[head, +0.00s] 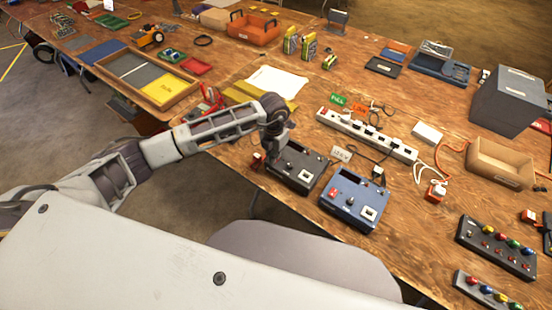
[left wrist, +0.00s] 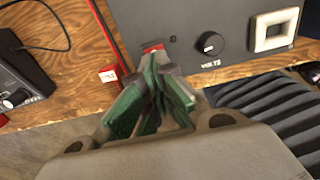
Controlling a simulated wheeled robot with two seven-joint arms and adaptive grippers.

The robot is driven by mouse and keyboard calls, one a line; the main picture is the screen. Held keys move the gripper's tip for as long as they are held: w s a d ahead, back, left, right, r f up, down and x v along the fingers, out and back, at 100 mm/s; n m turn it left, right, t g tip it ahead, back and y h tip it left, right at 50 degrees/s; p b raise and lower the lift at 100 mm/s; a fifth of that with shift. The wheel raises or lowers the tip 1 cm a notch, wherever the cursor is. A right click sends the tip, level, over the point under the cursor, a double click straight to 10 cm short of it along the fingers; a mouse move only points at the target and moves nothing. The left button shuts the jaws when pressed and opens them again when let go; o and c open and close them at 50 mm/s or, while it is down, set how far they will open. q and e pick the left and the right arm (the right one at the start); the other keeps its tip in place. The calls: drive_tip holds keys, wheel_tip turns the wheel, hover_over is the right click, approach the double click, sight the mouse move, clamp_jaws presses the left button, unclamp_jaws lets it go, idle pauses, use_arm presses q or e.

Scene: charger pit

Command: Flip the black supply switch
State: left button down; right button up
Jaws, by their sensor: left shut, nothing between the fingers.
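The black supply (head: 312,157) is a dark box lying on the wooden table, with a knob and a white-framed square on its face. In the left wrist view its dark panel (left wrist: 215,30) shows a knob marked VOLTS. My left gripper (head: 277,160) is over the box's left part; its green-padded fingers (left wrist: 158,75) are shut and empty at the panel's edge. A small red part (left wrist: 152,47) shows just behind the fingertips, mostly hidden; I cannot tell whether it is the switch, its position, or whether the fingers touch it. My right gripper is out of view.
A blue supply (head: 355,198) lies close to the right of the black one. A white power strip (head: 365,136) with plugs and cables is behind them. A small red block (left wrist: 108,75) sits beside the black box. Control boxes with coloured buttons (head: 497,247) are at right.

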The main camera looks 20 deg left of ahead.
use_arm(q)
drive_tip(key=shift+f, duration=0.2)
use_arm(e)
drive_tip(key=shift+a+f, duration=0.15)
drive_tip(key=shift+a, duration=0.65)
